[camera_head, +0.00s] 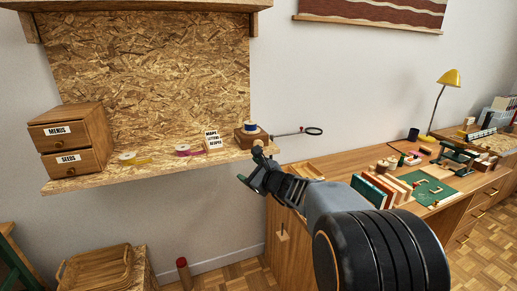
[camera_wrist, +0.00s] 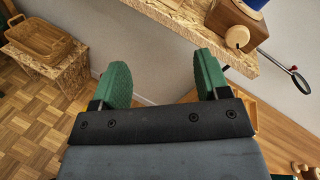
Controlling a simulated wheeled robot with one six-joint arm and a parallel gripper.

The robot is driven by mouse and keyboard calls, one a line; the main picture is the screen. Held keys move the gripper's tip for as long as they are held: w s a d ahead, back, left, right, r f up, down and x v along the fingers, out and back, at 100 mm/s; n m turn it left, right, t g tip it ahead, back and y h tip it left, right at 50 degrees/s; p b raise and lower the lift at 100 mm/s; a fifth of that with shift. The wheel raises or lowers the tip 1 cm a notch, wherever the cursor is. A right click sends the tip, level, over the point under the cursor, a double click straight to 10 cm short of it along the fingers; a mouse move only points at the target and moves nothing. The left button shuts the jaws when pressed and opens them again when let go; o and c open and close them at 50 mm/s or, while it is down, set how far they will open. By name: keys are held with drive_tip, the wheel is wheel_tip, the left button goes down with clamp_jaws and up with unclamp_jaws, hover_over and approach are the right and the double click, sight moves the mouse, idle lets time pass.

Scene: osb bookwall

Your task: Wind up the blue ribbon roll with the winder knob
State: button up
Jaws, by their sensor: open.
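The blue ribbon roll (camera_head: 250,127) sits on top of a small brown wooden winder box (camera_head: 248,138) near the right end of the OSB shelf. In the wrist view only a bit of the blue roll (camera_wrist: 256,3) shows at the top edge, above the winder box (camera_wrist: 243,16). The round pale winder knob (camera_wrist: 237,37) is on the box's near side. My gripper (camera_head: 252,170) is open and empty, just in front of and below the shelf edge. In the wrist view its green fingers (camera_wrist: 160,68) are spread apart, with the knob beyond the right finger, not between them.
Other ribbon rolls (camera_head: 183,150), a small sign (camera_head: 212,140) and a drawer box (camera_head: 72,140) stand on the shelf (camera_head: 110,172).

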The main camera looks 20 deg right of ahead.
drive_tip(key=w+d+m+t+h, duration=0.2)
drive_tip(key=w+d+m+h, duration=0.25)
drive_tip(key=d+m, duration=0.45)
drive_tip(key=shift+h, duration=0.45)
drive_tip(key=w+p, duration=0.1)
drive_tip(key=w, duration=0.5)
drive_tip(key=w+p, duration=0.1)
drive_tip(key=w, duration=0.5)
drive_tip(key=shift+w+d+f, duration=0.15)
drive_tip(key=shift+w+d, duration=0.05)
drive_tip(key=shift+w, duration=0.2)
drive_tip(key=shift+c, duration=0.3)
drive_tip(key=c, duration=0.9)
drive_tip(key=shift+m, duration=1.4)
